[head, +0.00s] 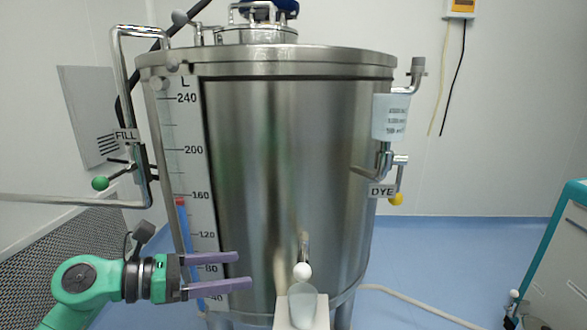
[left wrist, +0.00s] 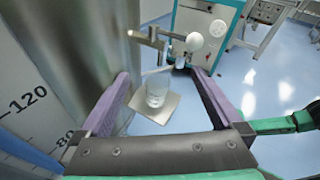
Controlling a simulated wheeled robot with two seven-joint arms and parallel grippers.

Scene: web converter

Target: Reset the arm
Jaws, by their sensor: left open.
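My left gripper (head: 238,270) is open and empty in the head view, its purple fingers pointing right in front of the lower left of the steel tank. In the left wrist view the two fingers (left wrist: 165,88) are spread wide. A clear beaker (left wrist: 157,92) shows between them, farther off, and nothing is gripped. In the head view the beaker (head: 303,303) stands on a small pale shelf (head: 283,315) below a white-knobbed tap (head: 303,270), to the right of the fingertips and apart from them. My right gripper is not in view.
The large steel tank (head: 290,150) with a litre scale (head: 195,150) fills the middle. A FILL pipe with green knob (head: 100,183) is at left, a DYE valve with yellow knob (head: 396,199) at right. A teal cabinet (head: 560,260) stands far right. Blue floor lies open between.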

